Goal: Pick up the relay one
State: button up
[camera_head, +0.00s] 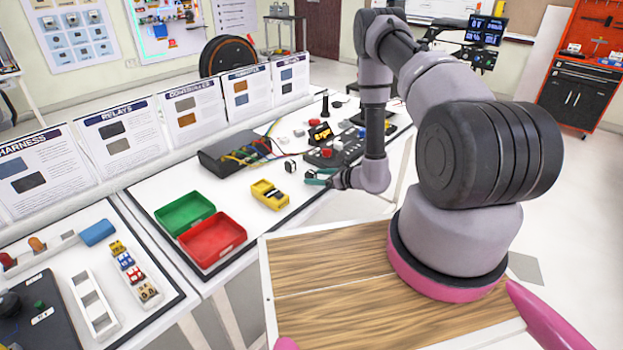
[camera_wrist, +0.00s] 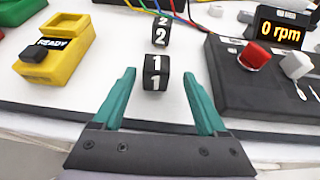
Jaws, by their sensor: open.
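Relay one, a small black cube with a white 1 on its top and front, stands on the white table in the wrist view (camera_wrist: 155,73). A small dark cube to the left of my fingers in the head view (camera_head: 290,166) appears to be it. My gripper (camera_wrist: 157,76) is open and empty, with its green fingertips on either side of the cube's near part in the picture; contact cannot be told. It also shows in the head view (camera_head: 317,177). A similar black cube marked 2 (camera_wrist: 160,32) stands right behind relay one.
A yellow device marked READY (camera_wrist: 58,45) stands to the left in the wrist view. A black console (camera_wrist: 235,85) with red and white knobs and an rpm display stands to the right. A dark box with wires (camera_head: 232,150) lies behind. Green (camera_head: 186,202) and red (camera_head: 207,231) trays stand farther left.

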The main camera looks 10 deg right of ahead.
aim_at(307, 175)
jog(key=x, duration=0.4)
jog(key=shift+w+a+r, duration=0.1)
jog(key=shift+a+r, duration=0.25)
jog(key=shift+a, duration=0.1)
jog(key=shift+w+a+f, duration=0.2)
jog(key=shift+w+a, duration=0.1)
jog(key=shift+w, duration=0.1)
grip_shut()
